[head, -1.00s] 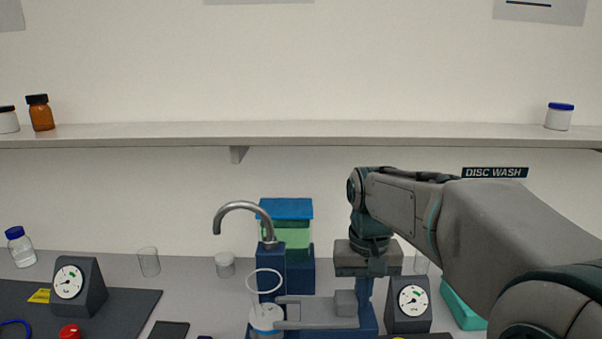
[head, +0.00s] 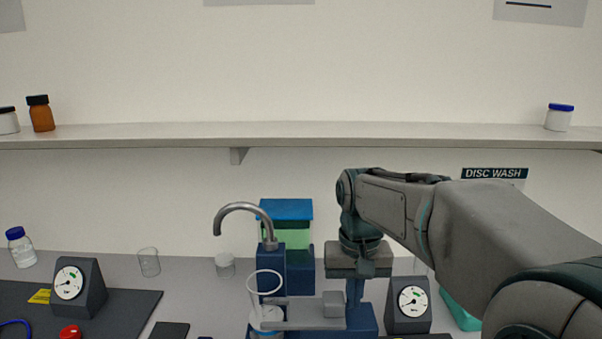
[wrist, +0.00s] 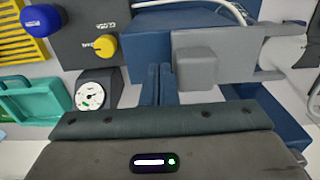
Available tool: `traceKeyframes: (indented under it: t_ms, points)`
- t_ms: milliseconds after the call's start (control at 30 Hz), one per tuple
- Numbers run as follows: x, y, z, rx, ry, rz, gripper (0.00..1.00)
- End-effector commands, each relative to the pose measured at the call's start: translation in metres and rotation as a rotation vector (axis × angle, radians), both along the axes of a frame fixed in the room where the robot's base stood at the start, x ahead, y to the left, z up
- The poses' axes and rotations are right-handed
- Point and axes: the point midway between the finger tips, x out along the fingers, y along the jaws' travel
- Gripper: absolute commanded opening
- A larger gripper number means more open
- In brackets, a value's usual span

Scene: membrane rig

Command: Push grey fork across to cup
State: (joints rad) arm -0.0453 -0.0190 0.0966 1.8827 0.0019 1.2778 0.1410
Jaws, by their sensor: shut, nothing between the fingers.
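The grey fork (head: 305,324) lies on the blue rig base, its two prongs pointing left and a raised grey block (head: 333,304) at its right end. It also shows in the wrist view (wrist: 225,52). The cup (head: 266,316), pale with a blue band, stands at the prongs' left end under a clear ringed rim. The prongs overlap its lower part, seemingly one on each side; full contact is unclear. My gripper (head: 354,291) is shut and empty, pointing down at the block's right side, seemingly against it. Its fingers also show in the wrist view (wrist: 158,86).
A curved metal spout (head: 240,207) rises behind the cup. A gauge (head: 408,303) and a teal tray (head: 459,308) stand right of my gripper.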

Motion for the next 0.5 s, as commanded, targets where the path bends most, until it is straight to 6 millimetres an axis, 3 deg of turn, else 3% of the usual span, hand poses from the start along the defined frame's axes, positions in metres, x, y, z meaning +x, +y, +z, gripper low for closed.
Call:
traceKeyframes:
  t_ms: [267,500]
  points:
    - [0.000,-0.008,0.001,0.000,0.000,0.000,0.00]
    - [0.000,-0.007,0.016,0.000,-0.001,0.000,0.00]
